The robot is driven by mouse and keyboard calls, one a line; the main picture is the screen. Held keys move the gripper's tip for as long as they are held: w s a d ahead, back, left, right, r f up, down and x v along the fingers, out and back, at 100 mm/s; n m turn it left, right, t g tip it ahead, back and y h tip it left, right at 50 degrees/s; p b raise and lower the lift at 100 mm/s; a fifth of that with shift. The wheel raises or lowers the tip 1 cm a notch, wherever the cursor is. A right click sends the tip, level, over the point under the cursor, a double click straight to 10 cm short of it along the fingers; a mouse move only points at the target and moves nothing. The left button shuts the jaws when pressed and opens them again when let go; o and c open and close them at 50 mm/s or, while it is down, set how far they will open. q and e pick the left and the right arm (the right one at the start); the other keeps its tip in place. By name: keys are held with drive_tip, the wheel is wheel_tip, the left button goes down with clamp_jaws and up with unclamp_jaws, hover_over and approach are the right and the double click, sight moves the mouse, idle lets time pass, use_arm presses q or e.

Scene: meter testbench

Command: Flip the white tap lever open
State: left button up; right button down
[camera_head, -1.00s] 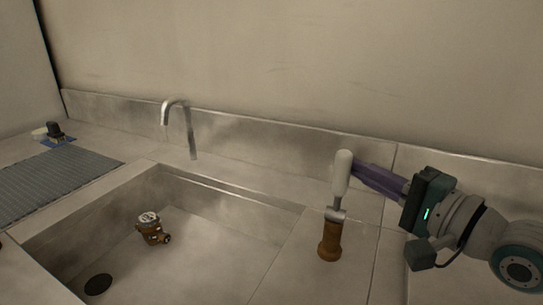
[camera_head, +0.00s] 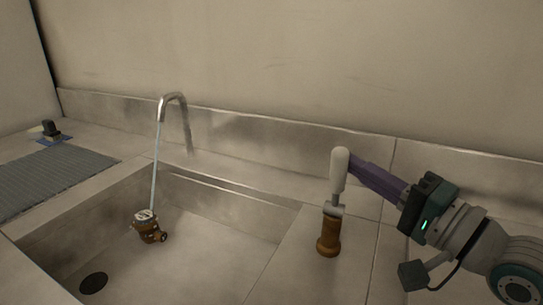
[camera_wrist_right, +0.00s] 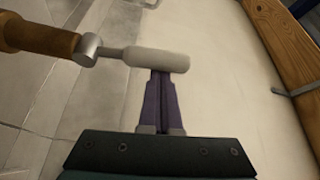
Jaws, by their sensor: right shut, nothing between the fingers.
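The white tap lever (camera_head: 339,172) stands upright on its brass-brown tap body (camera_head: 328,232) on the counter right of the sink. My right gripper (camera_head: 352,167) comes from the right with its purple fingers shut and empty. Its tips meet the lever's side in the picture, and the lever hides them in part. In the right wrist view the lever (camera_wrist_right: 158,60) lies across the tips of the shut fingers (camera_wrist_right: 160,75). A thin stream of water runs from the curved spout (camera_head: 172,98) into the sink. My left gripper is not in view.
A brass meter (camera_head: 148,226) sits in the sink (camera_head: 205,250) under the stream, left of the tap. A ribbed grey mat (camera_head: 45,175) and a small dark object (camera_head: 50,129) lie on the left counter. A wall stands behind.

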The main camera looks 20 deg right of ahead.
drive_tip(key=s+a+f+n+t+y+b, duration=0.1)
drive_tip(key=s+a+f+n+y+b, duration=0.2)
drive_tip(key=n+b, duration=0.4)
drive_tip(key=shift+s+a+n+t+y+b, duration=0.45)
drive_tip(key=shift+a+n+y, duration=0.35)
drive_tip(key=shift+n, duration=0.7)
drive_tip(key=shift+s+a+f, duration=0.1)
drive_tip(key=shift+f, duration=0.05)
wheel_tip(320, 180, up, 20)
drive_tip(key=p, duration=0.7)
